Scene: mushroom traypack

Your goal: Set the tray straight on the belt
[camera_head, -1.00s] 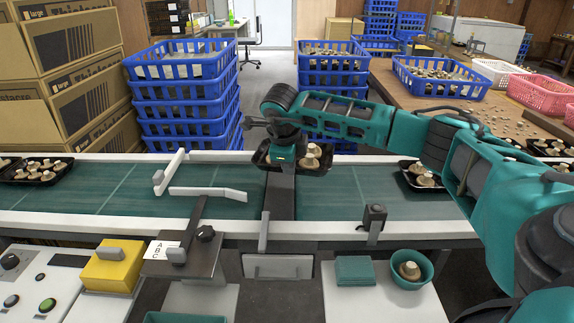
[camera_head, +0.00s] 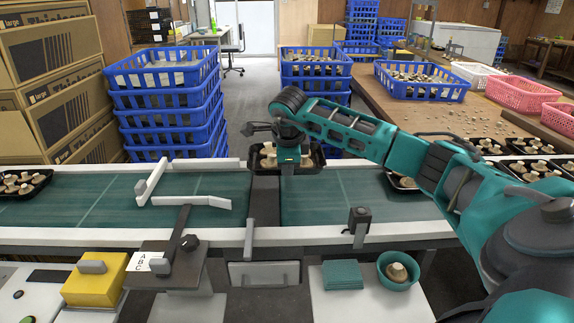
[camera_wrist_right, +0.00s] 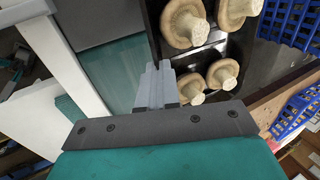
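A black tray (camera_head: 320,158) of mushrooms sits across the dark plate (camera_head: 264,205) between the two green belt stretches. Its long side runs nearly parallel to the belt. My right gripper (camera_head: 287,168) is down at the tray's near side and hides part of it. In the right wrist view, the fingers (camera_wrist_right: 156,84) are close together and meet the wall of the tray (camera_wrist_right: 236,52); whether the rim is between them I cannot tell. Several mushrooms stand in it. My left gripper is not in view.
White guide rails (camera_head: 152,182) stand on the left belt (camera_head: 105,195). Another mushroom tray (camera_head: 22,184) lies at its far left. A tray (camera_head: 403,181) on the right belt is partly hidden by my arm. Blue crate stacks (camera_head: 172,105) stand behind the belt.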

